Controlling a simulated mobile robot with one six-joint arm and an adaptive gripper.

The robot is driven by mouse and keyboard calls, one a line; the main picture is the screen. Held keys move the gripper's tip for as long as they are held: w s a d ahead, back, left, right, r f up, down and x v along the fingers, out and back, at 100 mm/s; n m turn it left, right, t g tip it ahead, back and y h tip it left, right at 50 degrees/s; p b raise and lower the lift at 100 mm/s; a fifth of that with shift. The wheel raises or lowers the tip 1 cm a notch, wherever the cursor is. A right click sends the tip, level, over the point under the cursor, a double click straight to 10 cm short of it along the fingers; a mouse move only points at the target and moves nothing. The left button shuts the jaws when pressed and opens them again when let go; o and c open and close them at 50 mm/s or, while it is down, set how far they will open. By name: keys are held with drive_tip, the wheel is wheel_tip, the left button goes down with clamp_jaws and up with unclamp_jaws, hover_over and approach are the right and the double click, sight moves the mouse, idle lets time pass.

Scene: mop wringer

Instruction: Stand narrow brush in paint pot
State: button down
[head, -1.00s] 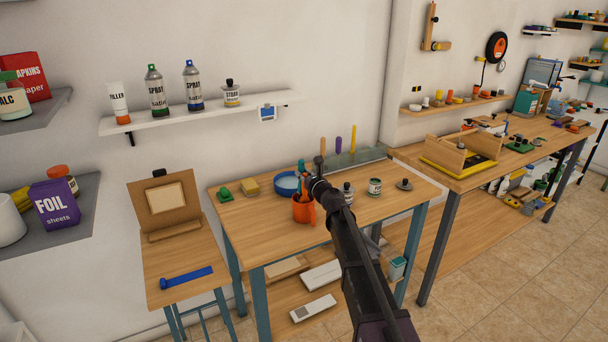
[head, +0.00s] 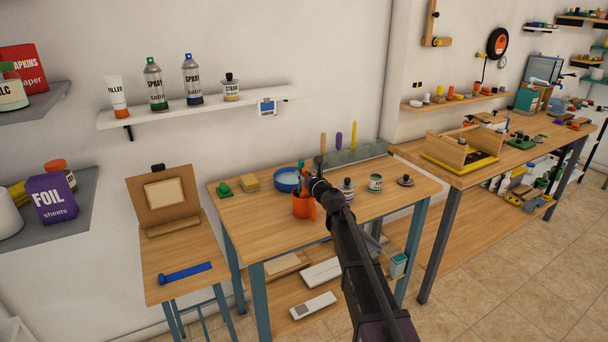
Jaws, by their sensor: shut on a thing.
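My gripper (head: 314,184) is at the work table, just right of and above an orange mug-shaped pot (head: 303,207) with a handle. It is shut on a thin upright item, which I take as the narrow brush (head: 301,166). The item's blue upper end shows at the left of the jaws, above the pot's mouth. The jaws and wrist hide much of it. I cannot tell whether its lower end is inside the pot or touches it. A small labelled tin (head: 375,183) stands to the right on the same table.
A blue round dish (head: 287,180), a yellow block (head: 251,184) and a green item (head: 224,189) lie left of the pot. A dark-capped bottle (head: 348,188) stands close right of my wrist. A grey rack (head: 365,153) with upright handles is behind. The table's front left is clear.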

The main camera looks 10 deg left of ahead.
drive_tip(key=shift+f+b, duration=0.5)
drive_tip(key=shift+f, duration=0.05)
drive_tip(key=shift+c, duration=2.1)
unclamp_jaws()
drive_tip(key=v, duration=1.2)
